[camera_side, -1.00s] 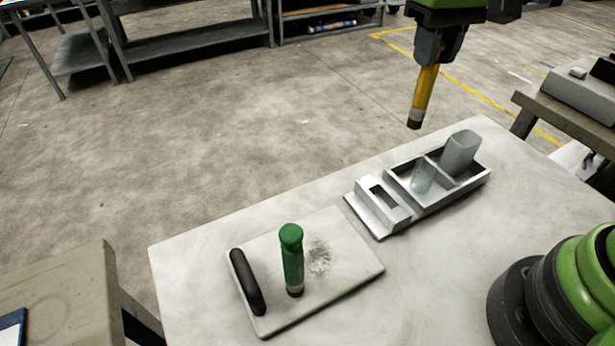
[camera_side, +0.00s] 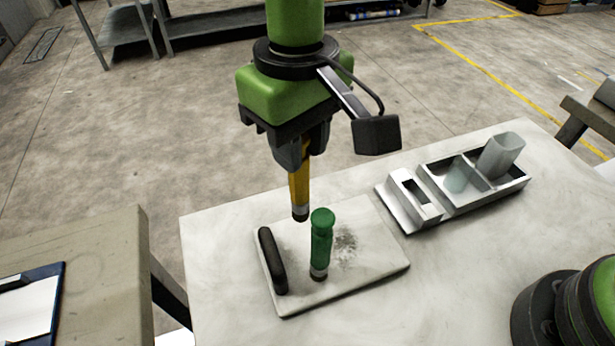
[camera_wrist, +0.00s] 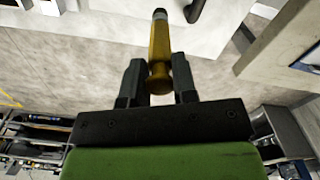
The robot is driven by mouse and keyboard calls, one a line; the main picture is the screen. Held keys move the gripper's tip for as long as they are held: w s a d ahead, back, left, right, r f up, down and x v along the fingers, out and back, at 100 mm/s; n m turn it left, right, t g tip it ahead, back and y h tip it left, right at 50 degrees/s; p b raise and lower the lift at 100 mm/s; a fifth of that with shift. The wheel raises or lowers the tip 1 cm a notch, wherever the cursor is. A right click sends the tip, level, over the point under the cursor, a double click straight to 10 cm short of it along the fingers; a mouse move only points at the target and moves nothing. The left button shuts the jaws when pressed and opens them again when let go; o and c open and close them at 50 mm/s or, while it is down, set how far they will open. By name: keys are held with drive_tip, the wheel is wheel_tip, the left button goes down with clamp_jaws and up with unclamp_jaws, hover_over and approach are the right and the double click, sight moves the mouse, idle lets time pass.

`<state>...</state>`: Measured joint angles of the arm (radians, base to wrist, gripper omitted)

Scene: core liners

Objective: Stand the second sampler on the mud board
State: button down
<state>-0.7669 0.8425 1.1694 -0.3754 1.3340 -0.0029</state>
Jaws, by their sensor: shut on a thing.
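My gripper (camera_side: 303,151) is shut on a yellow sampler (camera_side: 299,187) with a dark lower tip, which hangs nearly upright. In the side view its tip appears just behind and left of the green sampler, over the mud board. In the wrist view, the sampler (camera_wrist: 160,50) extends from between the two fingers (camera_wrist: 160,85). The green sampler (camera_side: 321,245) stands upright on the pale mud board (camera_side: 365,276). The mud board has a black handle (camera_side: 272,260) at its left and a speckled dark patch (camera_side: 345,243) right of the green sampler. The side view shows no clear contact between the yellow sampler and the board.
A grey divided tray (camera_side: 478,199) sits at the table's right, holding a clear cup (camera_side: 457,180) and a translucent grey container (camera_side: 500,154). A white slotted block (camera_side: 410,200) adjoins it. A side bench with a clipboard (camera_side: 30,308) stands left. The table front is clear.

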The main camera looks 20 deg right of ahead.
sight(300, 189)
drive_tip(key=shift+f, duration=2.35)
drive_tip(key=shift+f, duration=0.15)
drive_tip(key=c, duration=0.9)
unclamp_jaws()
